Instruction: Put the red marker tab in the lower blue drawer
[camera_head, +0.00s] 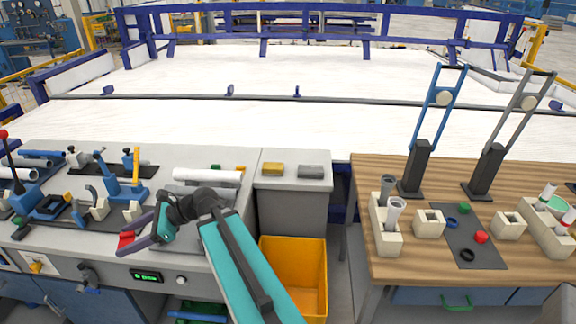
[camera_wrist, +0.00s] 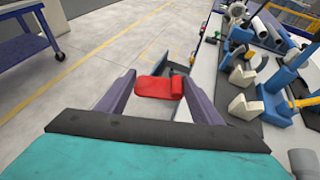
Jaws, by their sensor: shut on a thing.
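My gripper (camera_head: 137,240) is shut on the red marker tab (camera_head: 126,239), holding it between the fingertips near the front edge of the left grey bench. In the wrist view the red tab (camera_wrist: 160,87) sits between both purple fingers, with floor showing behind it.
Blue vise-like tools (camera_head: 125,188) and pipes crowd the left bench. An orange bin (camera_head: 296,270) stands between the benches. The wooden table (camera_head: 400,262) on the right holds blocks and pipes. In the wrist view, a blue cart (camera_wrist: 30,40) stands on open floor.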

